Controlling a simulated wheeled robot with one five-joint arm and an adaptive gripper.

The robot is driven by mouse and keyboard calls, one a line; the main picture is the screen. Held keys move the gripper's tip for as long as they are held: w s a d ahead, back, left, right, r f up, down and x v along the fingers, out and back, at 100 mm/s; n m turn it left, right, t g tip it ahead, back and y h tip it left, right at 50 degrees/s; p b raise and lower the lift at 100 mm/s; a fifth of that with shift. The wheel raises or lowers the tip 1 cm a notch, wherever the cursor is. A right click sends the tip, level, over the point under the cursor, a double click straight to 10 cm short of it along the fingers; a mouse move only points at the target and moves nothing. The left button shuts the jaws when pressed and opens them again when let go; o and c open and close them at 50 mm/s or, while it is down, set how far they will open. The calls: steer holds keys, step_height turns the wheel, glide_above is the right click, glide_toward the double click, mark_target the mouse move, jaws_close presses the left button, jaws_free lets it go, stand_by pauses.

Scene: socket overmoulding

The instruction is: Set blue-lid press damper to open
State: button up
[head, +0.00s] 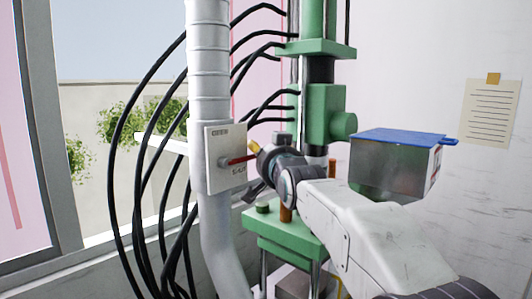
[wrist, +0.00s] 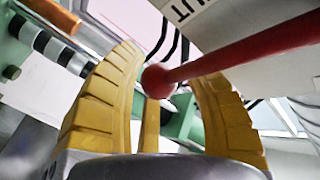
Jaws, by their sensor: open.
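The damper plate (head: 214,170) is a pale upright panel on the white duct (head: 208,75), left of the press. Its red lever (head: 237,160) sticks out to the right, nearly level. Lettering shows near the plate's top and below the lever; the wrist view shows "UT" on it. My gripper (head: 257,162) is at the lever's outer end. In the wrist view my gripper (wrist: 168,75) is open, with yellow fingers spread on either side. The lever's round red knob (wrist: 157,80) appears between them, apart from the left finger; contact with the right finger cannot be told.
The green press (head: 326,110) stands just behind my gripper. A clear bin with a blue lid (head: 400,136) is at right. Several black hoses (head: 118,150) loop left of the duct, before the window. A note (head: 492,112) hangs on the right wall.

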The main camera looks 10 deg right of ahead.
steer(key=shift+c, duration=0.2)
jaws_close()
steer(key=shift+b, duration=0.7)
steer(key=shift+r+b, duration=0.1)
steer(key=shift+b, duration=0.4)
steer(key=shift+a+r+n+t+b, duration=0.1)
steer(key=shift+r+n+t+b, duration=0.3)
steer(key=shift+r+n+b, duration=0.4)
steer(key=shift+f, duration=0.1)
steer(key=shift+o, duration=0.2)
jaws_free()
steer(key=shift+s, duration=0.1)
